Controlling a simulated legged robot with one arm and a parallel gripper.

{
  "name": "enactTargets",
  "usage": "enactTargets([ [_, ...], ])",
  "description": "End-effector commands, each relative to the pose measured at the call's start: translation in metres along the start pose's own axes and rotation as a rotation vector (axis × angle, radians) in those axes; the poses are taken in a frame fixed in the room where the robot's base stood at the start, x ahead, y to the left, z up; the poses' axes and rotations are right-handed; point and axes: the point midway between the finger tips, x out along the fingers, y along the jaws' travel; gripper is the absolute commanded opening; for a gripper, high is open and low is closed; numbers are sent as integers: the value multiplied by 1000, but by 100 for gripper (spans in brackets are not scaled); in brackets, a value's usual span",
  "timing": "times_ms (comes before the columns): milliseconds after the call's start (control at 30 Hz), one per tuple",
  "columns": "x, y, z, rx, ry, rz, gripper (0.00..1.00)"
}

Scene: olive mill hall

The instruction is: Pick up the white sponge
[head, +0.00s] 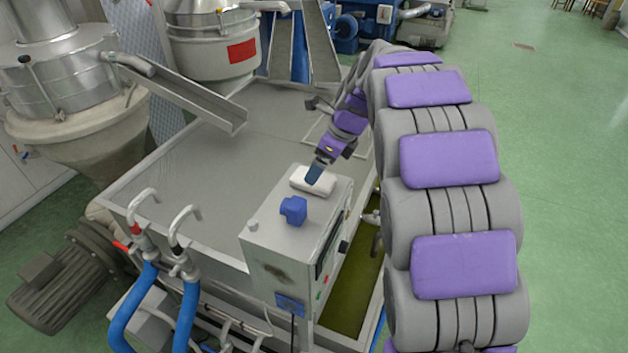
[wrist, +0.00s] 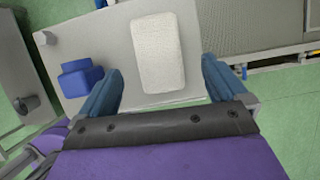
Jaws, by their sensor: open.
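The white sponge (head: 312,181) lies flat on top of a grey control box (head: 270,228), near its back end. In the wrist view the sponge (wrist: 159,54) is a white rounded block lying ahead of and between my two blue fingers. My gripper (head: 315,174) is right at the sponge in the head view, and its fingers hide part of it. In the wrist view my gripper (wrist: 163,88) is open, with a finger to either side of the sponge's near end. Whether the fingers touch the sponge cannot be told.
A small blue block (head: 293,210) sits on the same box, left of my gripper in the wrist view (wrist: 80,78). A large grey metal tray (head: 210,165) lies behind the box. A metal chute (head: 190,97) and blue hoses (head: 186,315) stand to the left. Green floor is open at right.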

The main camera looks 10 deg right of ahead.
Motion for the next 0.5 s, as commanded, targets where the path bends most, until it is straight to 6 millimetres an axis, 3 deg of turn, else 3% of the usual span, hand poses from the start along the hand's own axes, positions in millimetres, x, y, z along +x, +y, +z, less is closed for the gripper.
enactTargets([
  [167,8,-1,-1,-1,-2,0,99],
  [500,52,-1,-5,0,-1,4,99],
])
